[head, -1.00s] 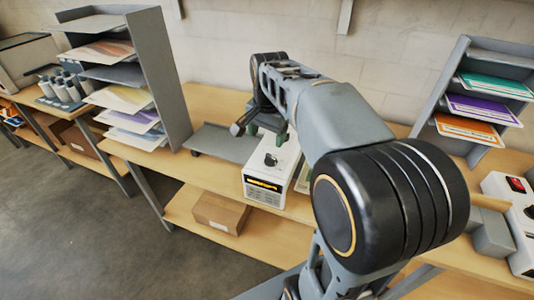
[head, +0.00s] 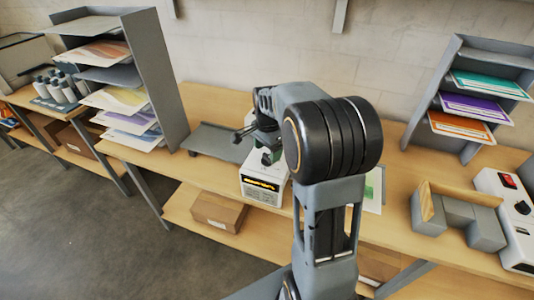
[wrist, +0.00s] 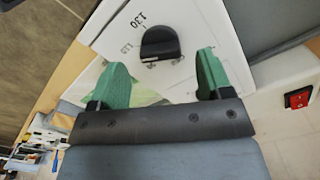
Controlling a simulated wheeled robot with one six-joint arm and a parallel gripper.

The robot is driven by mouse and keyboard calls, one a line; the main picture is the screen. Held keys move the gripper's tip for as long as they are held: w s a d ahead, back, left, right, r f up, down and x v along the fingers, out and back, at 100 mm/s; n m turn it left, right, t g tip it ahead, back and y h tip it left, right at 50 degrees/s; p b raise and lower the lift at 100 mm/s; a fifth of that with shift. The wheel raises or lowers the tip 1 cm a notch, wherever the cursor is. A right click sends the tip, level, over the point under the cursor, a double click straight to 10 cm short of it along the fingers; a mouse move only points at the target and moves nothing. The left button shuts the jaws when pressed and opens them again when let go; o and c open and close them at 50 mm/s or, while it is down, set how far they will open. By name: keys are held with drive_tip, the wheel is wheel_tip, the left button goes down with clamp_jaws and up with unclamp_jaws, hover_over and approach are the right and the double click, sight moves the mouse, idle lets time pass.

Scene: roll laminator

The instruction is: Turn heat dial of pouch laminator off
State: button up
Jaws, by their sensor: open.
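The pouch laminator (head: 262,188) is a white box with a dark front panel, at the front edge of the bench in the head view. Its black heat dial (head: 266,159) is on top, partly hidden by my arm. In the wrist view the dial (wrist: 161,42) is a dark rounded knob on a white face (wrist: 200,20) printed with numbers such as 130. My gripper (wrist: 160,65) has two green fingers, apart and empty. The dial appears ahead of the fingertips, between their lines; contact is not visible. In the head view my gripper (head: 268,149) hangs over the laminator, mostly hidden.
A grey tray (head: 215,143) lies left of the laminator, by a tall paper rack (head: 165,80). At right are a grey block holder (head: 455,220), a white unit with a red switch (head: 508,181), and another rack (head: 440,100).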

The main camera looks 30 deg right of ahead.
sight(268, 159)
drive_tip(key=shift+f, duration=1.2)
drive_tip(key=shift+c, duration=0.4)
